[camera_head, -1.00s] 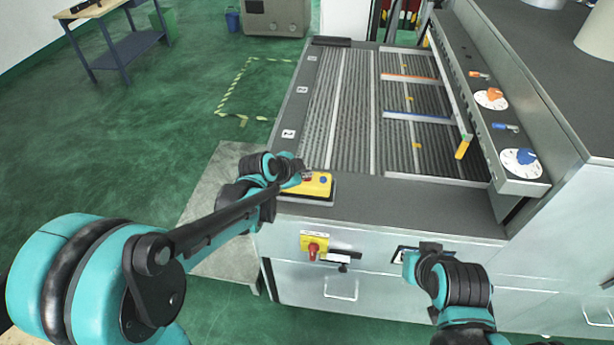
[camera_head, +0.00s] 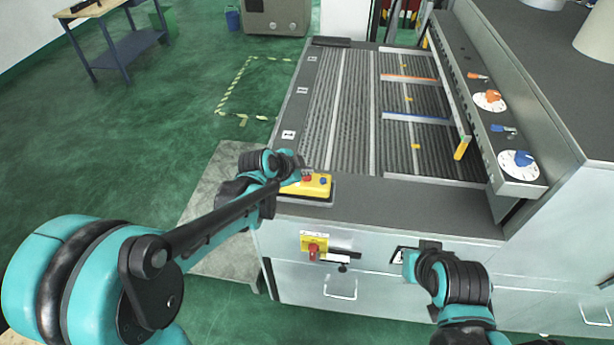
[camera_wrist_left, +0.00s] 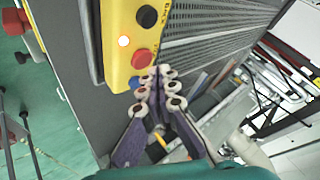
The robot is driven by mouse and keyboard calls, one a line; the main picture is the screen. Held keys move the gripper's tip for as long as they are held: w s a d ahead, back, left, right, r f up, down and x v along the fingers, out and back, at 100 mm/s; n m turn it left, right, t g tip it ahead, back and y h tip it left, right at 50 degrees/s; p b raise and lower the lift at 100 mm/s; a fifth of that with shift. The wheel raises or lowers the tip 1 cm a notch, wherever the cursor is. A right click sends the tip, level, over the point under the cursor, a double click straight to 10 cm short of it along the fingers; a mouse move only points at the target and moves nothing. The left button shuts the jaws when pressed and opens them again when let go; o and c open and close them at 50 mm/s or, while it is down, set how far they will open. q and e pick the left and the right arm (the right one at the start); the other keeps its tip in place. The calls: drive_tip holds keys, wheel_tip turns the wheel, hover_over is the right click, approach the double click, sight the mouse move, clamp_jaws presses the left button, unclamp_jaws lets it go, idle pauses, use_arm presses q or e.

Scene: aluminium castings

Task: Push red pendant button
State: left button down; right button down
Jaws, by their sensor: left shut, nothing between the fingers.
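The yellow pendant box (camera_head: 316,188) lies on the near left corner of the machine top. Its red button (camera_wrist_left: 142,58) shows in the left wrist view between a black button (camera_wrist_left: 147,16) and a blue button (camera_wrist_left: 134,83). In the head view my left gripper (camera_head: 299,172) partly covers the box. My right gripper (camera_head: 404,262) is by the machine's front; its fingers are unclear.
A yellow switch plate with a red knob (camera_head: 313,247) is on the machine's front. The ribbed bed (camera_head: 345,120) lies behind the box. A side panel with orange and blue dials (camera_head: 516,162) stands at the right. Open green floor (camera_head: 150,150) lies to the left.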

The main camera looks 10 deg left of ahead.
sight(305, 180)
use_arm(q)
drive_tip(key=shift+r+p, duration=1.95)
drive_tip(key=shift+r, duration=0.65)
drive_tip(key=shift+f, duration=0.1)
drive_tip(key=shift+s+a+f+b, duration=0.1)
drive_tip(key=shift+s+f+b, duration=0.1)
drive_tip(key=shift+b, duration=0.2)
drive_tip(key=s+a+f+n+y+b, duration=0.1)
drive_tip(key=s+a+f+n+b, duration=0.2)
drive_tip(key=s, duration=0.5)
drive_tip(key=s+a+f+n+y+b, duration=0.1)
drive_tip(key=s+a+f+n+b, duration=0.2)
drive_tip(key=s+f+n+b, duration=0.3)
drive_tip(key=s+a+f+n+g+y+b, duration=0.1)
drive_tip(key=s+a+f+n+y+b, duration=0.1)
drive_tip(key=s+f+n+b, duration=0.3)
drive_tip(key=s+a+f+b, duration=0.1)
drive_tip(key=s+f+b, duration=0.2)
drive_tip(key=s+b, duration=0.1)
drive_tip(key=shift+s+a, duration=0.25)
drive_tip(key=shift+s, duration=0.35)
